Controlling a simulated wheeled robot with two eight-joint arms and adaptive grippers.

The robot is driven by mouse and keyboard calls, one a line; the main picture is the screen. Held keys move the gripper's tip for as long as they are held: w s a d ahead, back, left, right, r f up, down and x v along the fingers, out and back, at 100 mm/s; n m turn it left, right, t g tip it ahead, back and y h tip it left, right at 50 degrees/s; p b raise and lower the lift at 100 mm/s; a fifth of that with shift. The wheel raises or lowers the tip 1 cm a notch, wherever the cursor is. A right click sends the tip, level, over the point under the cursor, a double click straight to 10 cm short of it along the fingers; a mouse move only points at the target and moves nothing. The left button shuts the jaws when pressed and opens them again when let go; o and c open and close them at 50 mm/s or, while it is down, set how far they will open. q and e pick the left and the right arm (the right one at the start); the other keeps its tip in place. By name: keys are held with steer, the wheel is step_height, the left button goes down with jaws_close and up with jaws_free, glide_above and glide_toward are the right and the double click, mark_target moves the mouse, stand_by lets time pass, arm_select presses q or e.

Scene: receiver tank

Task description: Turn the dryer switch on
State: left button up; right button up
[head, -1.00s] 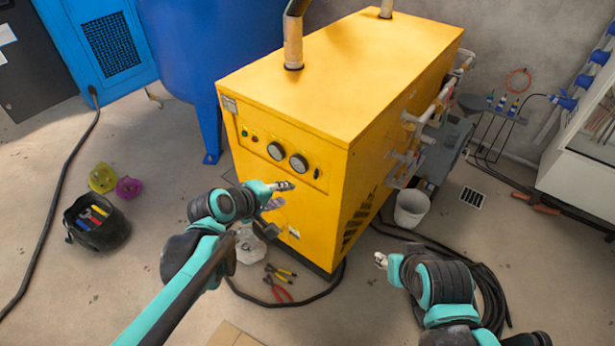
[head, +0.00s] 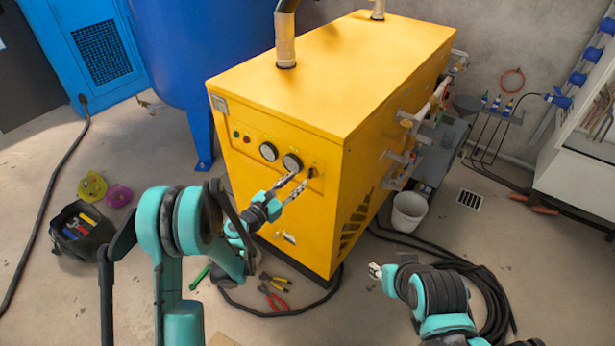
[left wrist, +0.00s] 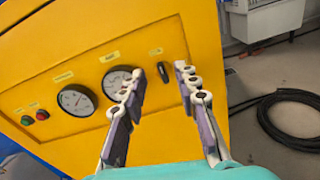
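The yellow dryer (head: 300,95) has a front panel with two round gauges, a green and a red button, and a small black switch (left wrist: 163,72) at the right end. In the head view the switch (head: 312,173) sits right of the gauges. My left gripper (head: 298,181) is open and empty in front of the panel, its fingertips close to the switch. In the left wrist view the switch shows between the open fingers (left wrist: 160,74); contact cannot be told. My right gripper (head: 376,271) is low at the right, away from the dryer's front; its finger opening is unclear.
Pliers (head: 272,297) and a black hose lie on the floor before the dryer. A black tool bucket (head: 82,232) stands at the left. A white bucket (head: 409,211) and pipework are at the dryer's right side. A blue tank (head: 200,60) stands behind left.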

mark_target(309, 171)
arm_select(q)
steer(key=shift+n+t, duration=0.4)
steer(key=shift+n, duration=0.4)
steer(key=x, duration=0.2)
steer(key=f+b+x, duration=0.1)
steer(key=x, duration=0.2)
steer(key=f+x, duration=0.1)
steer(key=x, duration=0.2)
steer(key=shift+w+a+b, duration=0.1)
steer(key=shift+a+b, duration=0.05)
steer(key=shift+b, duration=0.15)
steer(key=shift+r, duration=0.1)
jaws_close()
